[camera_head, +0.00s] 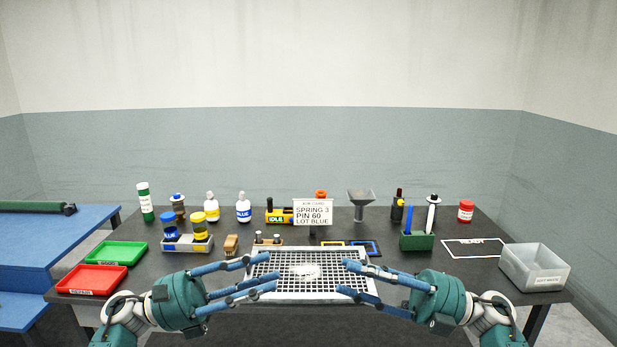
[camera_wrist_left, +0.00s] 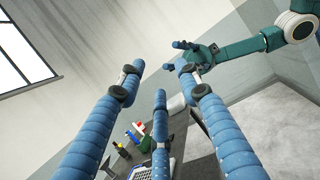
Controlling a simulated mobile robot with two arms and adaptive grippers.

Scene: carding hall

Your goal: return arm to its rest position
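My left gripper (camera_head: 268,272) comes in from the left at the table's front, with its blue fingers spread apart and nothing between them. In the left wrist view its spread fingers (camera_wrist_left: 158,78) also hold nothing. My right gripper (camera_head: 346,276) faces it from the right, fingers apart and empty. It also shows in the left wrist view (camera_wrist_left: 186,57). The fingers of both appear in front of or above a white grid tray (camera_head: 310,298) with a pale fibre tuft (camera_head: 304,271) on it; contact cannot be judged.
The dark table (camera_head: 215,257) holds a green tray (camera_head: 116,253), a red tray (camera_head: 92,279), a bottle rack (camera_head: 187,247), a sign card (camera_head: 313,212), a green holder (camera_head: 416,241) and a translucent bin (camera_head: 535,267). A blue bench (camera_head: 40,240) stands at left. Bare tabletop lies right of the grid tray.

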